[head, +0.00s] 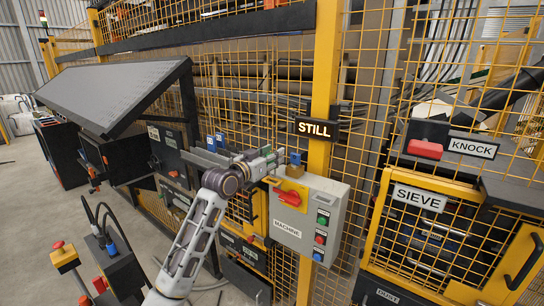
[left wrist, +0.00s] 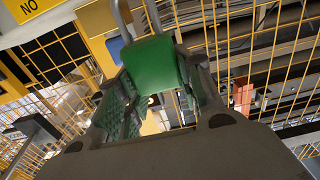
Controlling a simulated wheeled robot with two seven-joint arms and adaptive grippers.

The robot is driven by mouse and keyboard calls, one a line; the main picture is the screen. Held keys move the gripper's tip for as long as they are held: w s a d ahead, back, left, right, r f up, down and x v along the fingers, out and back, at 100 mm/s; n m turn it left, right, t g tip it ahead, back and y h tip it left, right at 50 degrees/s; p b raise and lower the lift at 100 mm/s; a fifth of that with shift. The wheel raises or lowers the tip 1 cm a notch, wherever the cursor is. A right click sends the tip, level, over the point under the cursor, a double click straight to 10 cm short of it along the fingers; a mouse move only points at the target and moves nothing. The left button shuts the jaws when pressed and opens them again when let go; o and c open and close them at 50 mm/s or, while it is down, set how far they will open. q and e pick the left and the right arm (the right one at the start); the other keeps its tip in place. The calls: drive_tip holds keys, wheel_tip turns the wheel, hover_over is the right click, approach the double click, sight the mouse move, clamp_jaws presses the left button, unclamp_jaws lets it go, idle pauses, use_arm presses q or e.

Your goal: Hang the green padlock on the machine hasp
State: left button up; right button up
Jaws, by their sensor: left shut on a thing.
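My left gripper (head: 272,160) is shut on the green padlock (left wrist: 155,62), which sits between the fingers in the left wrist view with its metal shackle pointing up. In the head view the gripper hides the padlock. The gripper is at the upper left corner of the grey box labelled MACHINE (head: 325,200), close to its red handle on a yellow plate (head: 289,194). A blue padlock (head: 295,158) is beside the fingertips, above a brass-coloured block (head: 295,171). The exact hasp opening cannot be made out. My right gripper is not in view.
The box has several coloured buttons and hangs on a yellow post (head: 322,80) with a STILL sign (head: 317,128). Yellow mesh fencing runs behind. A SIEVE guard (head: 420,198) and a KNOCK panel (head: 472,147) are to the right. Grey floor is open at the left.

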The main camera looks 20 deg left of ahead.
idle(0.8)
use_arm(q)
drive_tip(key=shift+f, duration=0.55)
idle(0.5)
drive_tip(key=shift+f+b, duration=0.5)
drive_tip(key=shift+f, duration=0.5)
idle(0.3)
drive_tip(key=shift+f+b, duration=0.5)
drive_tip(key=shift+f, duration=0.5)
idle(0.3)
drive_tip(key=o, duration=1.1)
drive_tip(key=shift+o, duration=0.2)
drive_tip(key=shift+s, duration=0.1)
drive_tip(key=v, duration=1.2)
idle(0.7)
